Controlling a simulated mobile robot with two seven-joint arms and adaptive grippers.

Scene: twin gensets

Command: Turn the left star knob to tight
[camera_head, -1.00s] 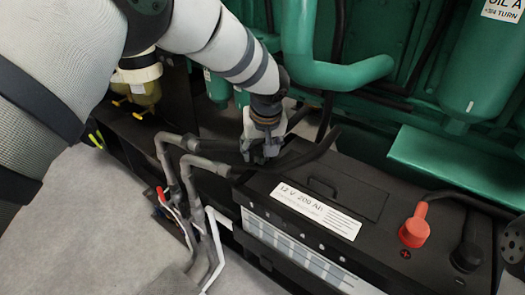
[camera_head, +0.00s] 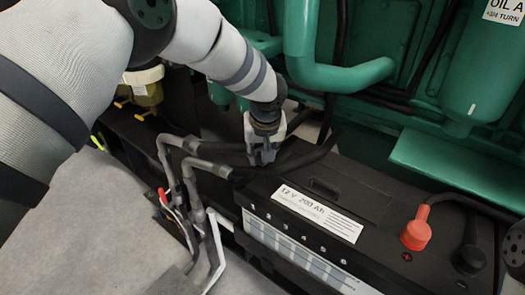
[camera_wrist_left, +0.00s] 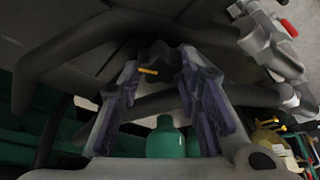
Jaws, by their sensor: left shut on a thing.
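The left star knob (camera_wrist_left: 158,52) is a dark lobed knob with a small yellow mark, seen in the left wrist view. My left gripper (camera_wrist_left: 158,68) has its two purple-padded fingers on either side of the knob and is shut on it. In the head view my left gripper (camera_head: 262,160) points down behind the battery's far left corner, beside dark hoses. The knob is hidden there by the fingers and hoses. My right gripper is not in view.
A black battery (camera_head: 350,195) with a red terminal cap (camera_head: 417,228) stands to the right of my left gripper. Grey pipes (camera_head: 190,165) run close on its left. Green engine pipework (camera_head: 340,75) lies behind. Grey floor is clear at the lower left.

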